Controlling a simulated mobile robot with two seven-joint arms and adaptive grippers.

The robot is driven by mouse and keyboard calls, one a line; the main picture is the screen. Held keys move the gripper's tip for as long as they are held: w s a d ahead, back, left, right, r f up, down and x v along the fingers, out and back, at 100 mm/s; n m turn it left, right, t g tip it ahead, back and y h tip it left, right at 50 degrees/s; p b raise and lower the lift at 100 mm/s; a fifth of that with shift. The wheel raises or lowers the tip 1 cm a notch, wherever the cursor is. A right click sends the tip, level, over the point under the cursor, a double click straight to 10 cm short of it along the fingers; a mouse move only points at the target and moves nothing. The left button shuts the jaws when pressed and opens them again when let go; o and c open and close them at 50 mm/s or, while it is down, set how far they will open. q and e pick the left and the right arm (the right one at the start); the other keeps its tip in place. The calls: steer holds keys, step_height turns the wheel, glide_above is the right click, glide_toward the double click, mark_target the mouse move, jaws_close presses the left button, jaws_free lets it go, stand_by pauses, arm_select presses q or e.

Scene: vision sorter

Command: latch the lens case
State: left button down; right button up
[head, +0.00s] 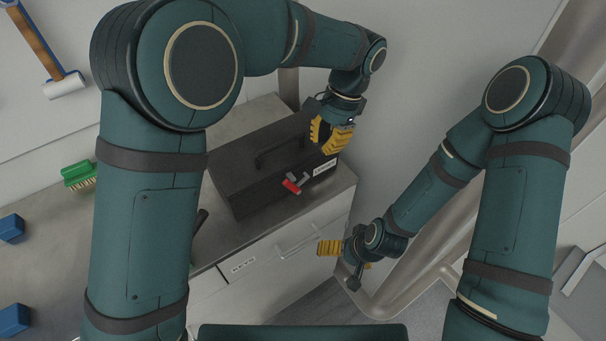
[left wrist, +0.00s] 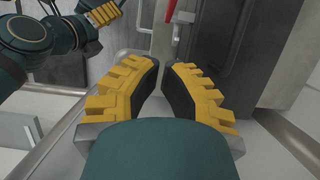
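The lens case is a black box (head: 240,185) with a carry handle on its lid and a white label at its right end. It sits on the counter. A latch (head: 291,185) with a red tab and grey metal part is on its front edge. My left gripper (head: 332,135) is over the case's right end, apart from the latch. In the left wrist view its yellow fingers (left wrist: 162,72) have a narrow gap and hold nothing; the red tab (left wrist: 171,12) shows beyond them.
A green brush (head: 79,175) and blue blocks (head: 12,228) are at the left. Drawers with a handle (head: 299,240) are below the counter's front edge. Counter space left of the case is partly hidden by my left arm.

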arm_select(q)
steer(key=s+a+f+b, duration=0.1)
steer(key=s+a+f, duration=0.2)
steer(key=f, duration=0.5)
steer(key=shift+a, duration=0.85)
steer(key=shift+f, duration=0.15)
steer(key=shift+s+a+h+b, duration=0.1)
steer(key=shift+a+h+b, duration=0.15)
steer(key=shift+b, duration=0.2)
steer(key=shift+s+a+t+h+b, duration=0.15)
steer(key=shift+a+t+h+b, duration=0.05)
steer(key=shift+t+h+b, duration=0.4)
steer(key=shift+s+a+f+t+h+b, duration=0.4)
steer(key=shift+a+h+b, duration=0.25)
steer(key=shift+b, duration=0.5)
steer(key=shift+s+a+f+t+h+b, duration=0.3)
steer(key=shift+s+a+t+h+b, duration=0.25)
steer(key=shift+h+b, duration=0.45)
steer(key=shift+s+a+f+t+h+b, duration=0.35)
steer(key=shift+a+t+h+b, duration=0.25)
steer(key=shift+b, duration=0.7)
steer(key=shift+a+f, duration=0.15)
